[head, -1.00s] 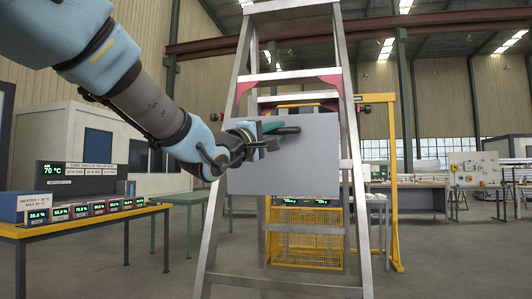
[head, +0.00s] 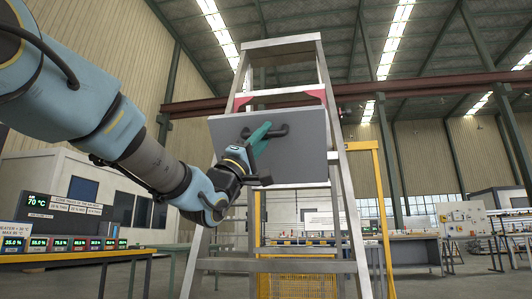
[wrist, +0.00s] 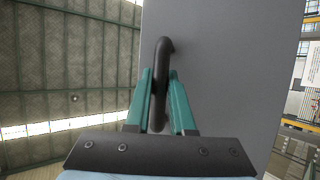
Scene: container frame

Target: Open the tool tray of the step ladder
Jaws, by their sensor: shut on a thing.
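The step ladder (head: 344,200) stands upright at the centre of the head view. Its tool tray shows as a grey panel (head: 306,150) across the front of the rails, with a dark edge visible along its right side. A black bar handle (head: 283,131) is fixed on the panel's face. My gripper (head: 261,136) reaches in from the left and is shut on this handle. In the wrist view the teal fingers flank the black handle (wrist: 162,58), and the grey panel (wrist: 222,70) fills the area behind it. The inside of the tray is hidden.
A table with a row of digital displays (head: 66,243) stands at the left. A yellow frame (head: 384,220) rises behind the ladder's right side. A workbench (head: 412,252) stands farther back at the right. The floor between is partly open.

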